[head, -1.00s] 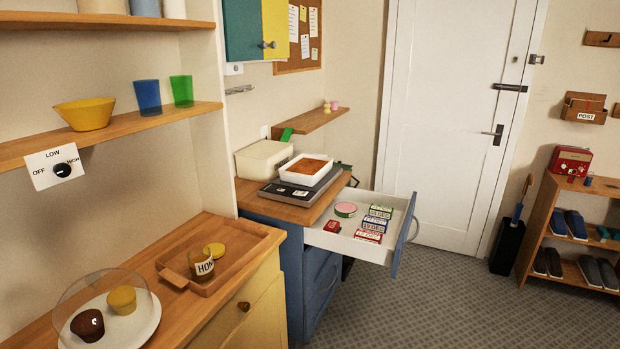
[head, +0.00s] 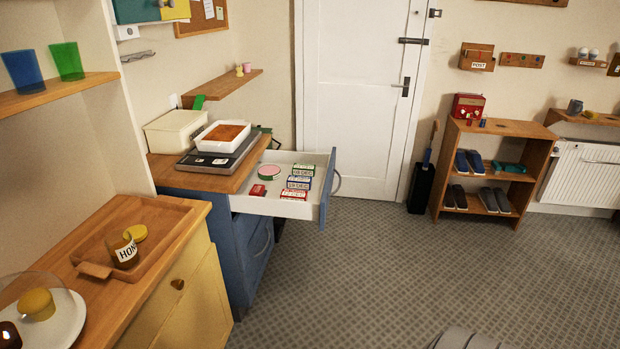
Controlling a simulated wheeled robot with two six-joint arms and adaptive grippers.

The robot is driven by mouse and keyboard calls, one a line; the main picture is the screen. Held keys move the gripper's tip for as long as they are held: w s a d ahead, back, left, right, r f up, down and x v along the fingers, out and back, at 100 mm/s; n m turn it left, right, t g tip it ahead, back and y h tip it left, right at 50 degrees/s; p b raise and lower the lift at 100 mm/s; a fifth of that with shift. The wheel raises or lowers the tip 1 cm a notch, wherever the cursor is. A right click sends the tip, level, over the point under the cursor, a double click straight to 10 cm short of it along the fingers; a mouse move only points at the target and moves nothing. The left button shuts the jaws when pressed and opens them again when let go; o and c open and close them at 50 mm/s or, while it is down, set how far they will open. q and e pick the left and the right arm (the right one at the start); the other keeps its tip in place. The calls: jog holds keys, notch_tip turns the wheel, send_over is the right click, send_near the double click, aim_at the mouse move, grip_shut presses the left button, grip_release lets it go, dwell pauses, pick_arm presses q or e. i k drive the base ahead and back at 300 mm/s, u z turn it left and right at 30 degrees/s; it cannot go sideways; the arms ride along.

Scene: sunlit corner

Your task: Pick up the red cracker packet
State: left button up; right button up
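The open drawer (head: 265,207) of the blue cabinet holds several small packets in a row at its right side. The nearest, a white packet with red edges (head: 295,195), looks like the red cracker packet; its print is too small to read. Blue-edged and green-edged packets (head: 302,170) lie behind it. Neither of my grippers is in view.
A scale (head: 215,160) bearing a white dish (head: 222,136) stands on the cabinet top above the drawer. A wooden tray with a honey jar (head: 122,250) is on the nearer counter. The patterned floor right of the drawer is largely clear. A shoe shelf (head: 492,132) stands beyond.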

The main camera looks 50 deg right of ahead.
aim_at(285, 194)
jog(key=k, duration=1)
jog(key=z, duration=1.45)
jog(key=i, duration=0.5)
jog(key=u, duration=0.05)
